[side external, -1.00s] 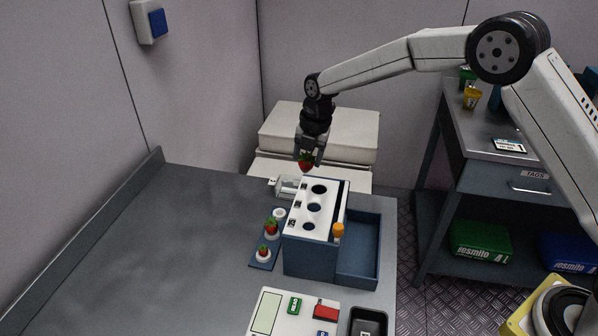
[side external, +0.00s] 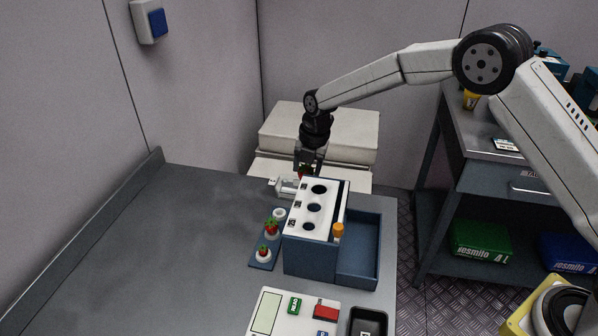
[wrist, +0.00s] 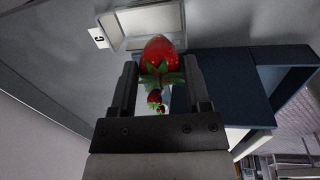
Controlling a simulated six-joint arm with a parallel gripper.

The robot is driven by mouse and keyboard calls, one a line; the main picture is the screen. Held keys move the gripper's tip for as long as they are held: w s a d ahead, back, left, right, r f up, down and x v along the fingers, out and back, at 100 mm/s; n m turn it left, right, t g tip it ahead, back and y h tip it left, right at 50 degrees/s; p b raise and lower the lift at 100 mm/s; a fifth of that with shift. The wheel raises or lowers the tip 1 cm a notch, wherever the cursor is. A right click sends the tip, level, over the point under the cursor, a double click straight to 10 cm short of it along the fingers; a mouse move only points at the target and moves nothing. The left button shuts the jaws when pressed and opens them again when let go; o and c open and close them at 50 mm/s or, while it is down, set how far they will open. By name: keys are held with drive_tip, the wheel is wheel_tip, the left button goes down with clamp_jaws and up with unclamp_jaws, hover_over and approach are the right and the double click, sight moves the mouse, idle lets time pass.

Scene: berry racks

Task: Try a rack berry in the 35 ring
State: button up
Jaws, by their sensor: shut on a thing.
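My gripper (side external: 309,160) is shut on a red strawberry (side external: 305,172), held at the far end of the ring box. In the wrist view the berry (wrist: 160,54) sits between the fingers (wrist: 160,72), its green leaves towards the gripper and red tip away. The ring box (side external: 310,258) is dark blue with a white top (side external: 300,218) holding three round holes of different sizes; I cannot read their labels. A blue rack (side external: 260,264) beside the box has two berries (side external: 271,227) (side external: 263,252) on white seats and an empty white seat (side external: 279,213).
The table's left side is clear.

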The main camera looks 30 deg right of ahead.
drive_tip(key=shift+f, duration=1.2)
drive_tip(key=o, duration=0.7)
drive_tip(key=shift+r, duration=0.1)
drive_tip(key=shift+r, duration=2.85)
